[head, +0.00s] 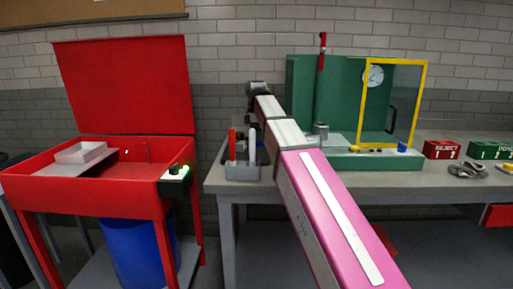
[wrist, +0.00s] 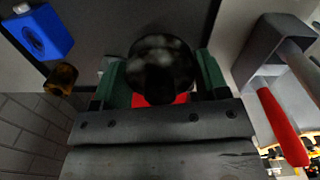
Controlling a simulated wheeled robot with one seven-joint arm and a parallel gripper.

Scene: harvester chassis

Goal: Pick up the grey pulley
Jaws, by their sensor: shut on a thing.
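In the wrist view, my gripper (wrist: 162,80) has its green fingers on either side of a dark round thing (wrist: 160,62), and is shut on it. A strip of red shows just below the round thing, between the fingers. It is too dark to tell whether this is the grey pulley. In the head view my arm reaches over the bench and its gripper is hidden. A small grey cylinder (head: 321,130) stands by the green machine; I cannot tell whether it is a pulley.
A grey caddy (head: 243,171) with red and white handles stands on the bench; it is close at right in the wrist view (wrist: 262,50). A blue block (wrist: 40,32) and a brown cylinder (wrist: 61,79) lie left. A green machine (head: 300,85) and a red wash tub (head: 120,185) flank my arm.

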